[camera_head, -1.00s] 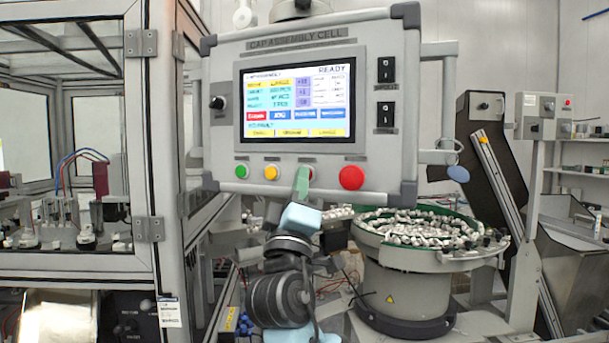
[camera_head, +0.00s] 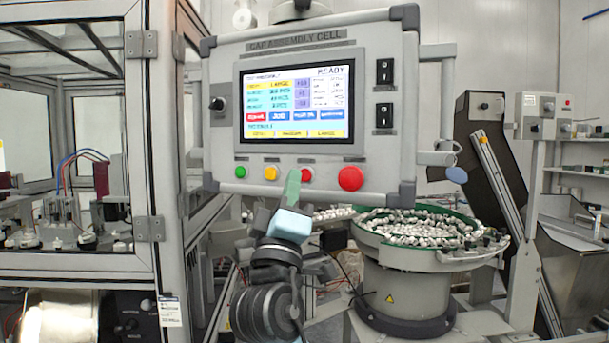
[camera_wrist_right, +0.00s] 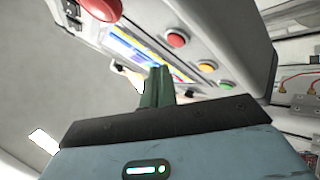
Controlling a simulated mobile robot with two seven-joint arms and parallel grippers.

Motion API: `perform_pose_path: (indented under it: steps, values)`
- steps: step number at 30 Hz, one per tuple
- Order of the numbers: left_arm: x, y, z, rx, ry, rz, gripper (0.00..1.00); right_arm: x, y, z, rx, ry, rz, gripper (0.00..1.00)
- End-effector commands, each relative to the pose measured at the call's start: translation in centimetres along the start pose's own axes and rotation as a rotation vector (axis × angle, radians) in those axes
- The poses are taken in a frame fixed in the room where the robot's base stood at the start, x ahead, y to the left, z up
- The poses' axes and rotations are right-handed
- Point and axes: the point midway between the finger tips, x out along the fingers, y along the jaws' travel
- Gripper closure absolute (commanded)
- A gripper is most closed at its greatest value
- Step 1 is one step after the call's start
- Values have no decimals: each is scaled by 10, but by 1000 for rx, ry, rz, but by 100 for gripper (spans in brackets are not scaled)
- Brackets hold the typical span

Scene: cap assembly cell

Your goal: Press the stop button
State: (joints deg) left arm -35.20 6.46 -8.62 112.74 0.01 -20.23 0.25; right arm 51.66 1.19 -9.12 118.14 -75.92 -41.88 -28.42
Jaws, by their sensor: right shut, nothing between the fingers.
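The control panel (camera_head: 222,140) has a row of buttons along its lower edge. A small red button (camera_head: 307,174) sits between a yellow button (camera_head: 270,172) and a larger red mushroom button (camera_head: 350,178). The labels are too small to read, so I cannot tell which red one is marked stop. My right gripper (camera_head: 293,175) is shut and empty, its green fingers pointing up just left of the small red button; contact cannot be told. The right wrist view shows the fingers (camera_wrist_right: 158,84), the small red button (camera_wrist_right: 176,39) and the mushroom button (camera_wrist_right: 100,9). My left gripper is out of view.
A green button (camera_head: 241,171) is at the row's left end. The lit screen (camera_head: 298,100) reads READY. A framed glass enclosure (camera_head: 143,190) stands at left. A bowl feeder full of small parts (camera_head: 420,262) stands at lower right of the panel.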

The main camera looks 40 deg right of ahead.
Motion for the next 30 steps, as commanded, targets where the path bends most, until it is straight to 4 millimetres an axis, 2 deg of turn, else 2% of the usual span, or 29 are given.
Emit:
perform_pose_path:
  steps: [12, 30]
  values:
    - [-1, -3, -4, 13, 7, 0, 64, -24, 17, -17, 1, 0, -1, 100]
    - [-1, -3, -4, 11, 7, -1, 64, -26, 19, -19, 0, 0, 0, 100]
